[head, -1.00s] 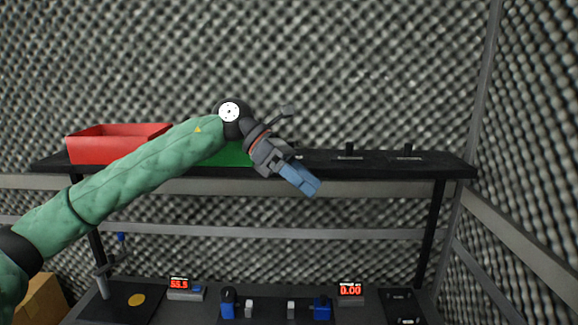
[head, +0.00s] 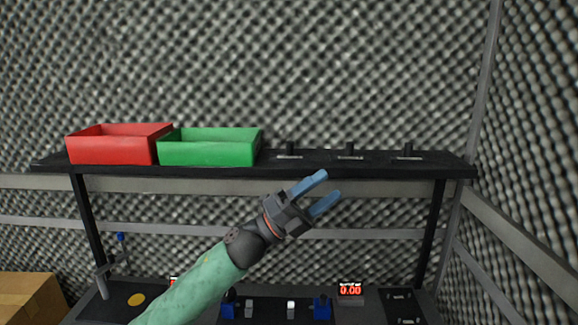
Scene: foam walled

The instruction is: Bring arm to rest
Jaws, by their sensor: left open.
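My left arm comes up from the bottom edge in its green sleeve. My left gripper (head: 324,189) has two blue fingers spread apart with nothing between them. It points up and to the right, in front of the gap below the black shelf (head: 370,170). My right gripper is not in view.
A red bin (head: 110,151) and a green bin (head: 208,152) stand on the shelf's left half, with small dark fixtures to their right. Below, the bench holds a red display (head: 350,289), blue devices (head: 321,307) and a dark panel (head: 402,305). A cardboard box (head: 32,298) is at lower left.

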